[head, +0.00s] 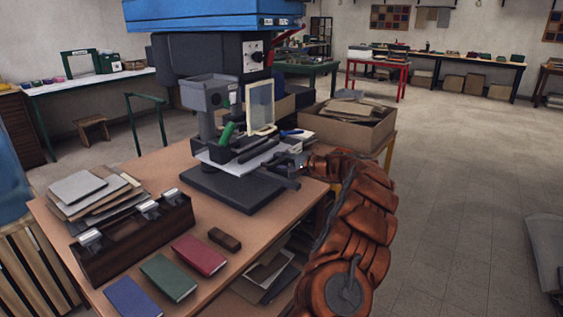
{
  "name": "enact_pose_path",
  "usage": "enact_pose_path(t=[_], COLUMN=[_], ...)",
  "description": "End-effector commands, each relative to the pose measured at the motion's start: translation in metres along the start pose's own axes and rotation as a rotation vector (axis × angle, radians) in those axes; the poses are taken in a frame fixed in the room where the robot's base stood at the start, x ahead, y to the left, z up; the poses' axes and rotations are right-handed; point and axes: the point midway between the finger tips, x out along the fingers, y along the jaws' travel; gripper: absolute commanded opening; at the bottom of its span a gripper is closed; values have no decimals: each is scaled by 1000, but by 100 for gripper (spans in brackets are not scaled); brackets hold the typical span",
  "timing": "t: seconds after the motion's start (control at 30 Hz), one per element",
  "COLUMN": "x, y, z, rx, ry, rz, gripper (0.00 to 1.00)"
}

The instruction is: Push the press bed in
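The grey press (207,92) stands upright on the wooden table under a blue machine top. Its bed (262,153) is a dark tray sticking out towards the front, with a white sheet and a green-handled item on it. A dark flat base plate (232,196) lies below the bed. My gripper (291,166) is at the right front end of the bed, close to it. I cannot tell whether it touches the bed, or whether its fingers are open or shut. My orange arm reaches in from the lower right.
Red (198,255), green (168,278) and blue (132,298) books and a brown block (224,239) lie along the table front. A dark wooden rack (130,240) and stacked boards (92,190) are at left. A cardboard box (355,128) stands behind my gripper. Floor at right is mostly clear.

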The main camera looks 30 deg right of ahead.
Motion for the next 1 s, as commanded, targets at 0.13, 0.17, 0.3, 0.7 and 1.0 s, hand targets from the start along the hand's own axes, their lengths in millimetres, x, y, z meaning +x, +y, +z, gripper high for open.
enact_pose_path(t=[0.13, 0.17, 0.3, 0.7, 1.0], x=[3, 3, 3, 3, 3], y=[0, 0, 0, 0, 0], z=[0, 0, 0, 0, 0], rx=[-1, -1, -1, -1, 0], ry=[0, 0, -1, -1, -1], rz=[0, 0, -1, 0, 0], gripper=[39, 39, 39, 1, 0])
